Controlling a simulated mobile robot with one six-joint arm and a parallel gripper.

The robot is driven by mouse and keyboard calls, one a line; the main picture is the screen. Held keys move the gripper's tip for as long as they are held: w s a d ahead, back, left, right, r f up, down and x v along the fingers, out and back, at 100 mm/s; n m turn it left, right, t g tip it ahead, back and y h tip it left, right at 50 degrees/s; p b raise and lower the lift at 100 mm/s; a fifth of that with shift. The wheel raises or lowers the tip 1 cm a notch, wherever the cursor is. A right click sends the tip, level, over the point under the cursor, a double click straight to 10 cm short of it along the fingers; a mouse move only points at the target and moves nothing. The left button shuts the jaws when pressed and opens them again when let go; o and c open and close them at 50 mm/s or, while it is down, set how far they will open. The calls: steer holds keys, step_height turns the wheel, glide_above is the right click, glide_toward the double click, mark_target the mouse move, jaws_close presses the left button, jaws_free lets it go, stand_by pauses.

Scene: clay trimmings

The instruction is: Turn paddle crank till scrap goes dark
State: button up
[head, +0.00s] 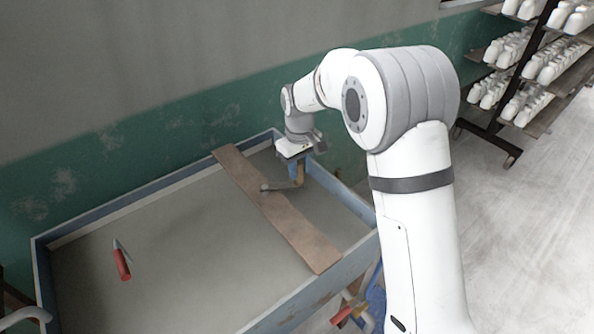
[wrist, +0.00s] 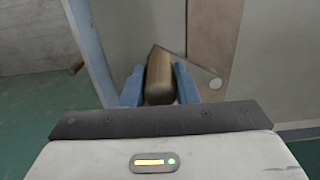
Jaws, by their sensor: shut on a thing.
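The paddle crank has a wooden handle (wrist: 159,80) and a dark flat arm (head: 283,186). The arm runs to a round pivot (wrist: 216,83) on a brown plank (head: 279,211) laid across a blue-rimmed trough (head: 41,272). My gripper (head: 298,172) is at the crank's outer end, on the right side of the plank. In the wrist view its blue fingers close on both sides of the handle. Pale grey, fairly even scrap (head: 160,240) fills the trough on both sides of the plank. The paddle itself is not visible.
A red-handled tool (head: 122,262) is in the left part of the trough. A green and grey wall (head: 110,175) stands close behind. Shelves of white ware (head: 530,75) stand at the upper right. Another red handle (head: 341,317) shows below the trough's front corner.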

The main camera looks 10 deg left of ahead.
steer(key=shift+w, duration=0.2)
steer(key=shift+w+a+r+p, duration=0.1)
steer(key=shift+w+a+p, duration=0.3)
steer(key=shift+w, duration=0.2)
steer(key=shift+w+a+p, duration=0.3)
steer(key=shift+w+p, duration=0.05)
steer(key=shift+w, duration=0.25)
steer(key=shift+w+a, duration=0.35)
steer(key=shift+w, duration=0.1)
steer(key=w+a+p, duration=0.2)
steer(key=shift+a, duration=0.3)
steer(key=shift+w+a, duration=0.2)
steer(key=shift+a, duration=0.05)
steer(key=shift+a, duration=0.1)
steer(key=a, duration=0.1)
steer(key=a+p, duration=0.1)
steer(key=shift+w+a, duration=0.4)
steer(key=shift+a+f+p, duration=0.2)
steer(key=shift+a+p, duration=0.1)
steer(key=shift+a, duration=0.15)
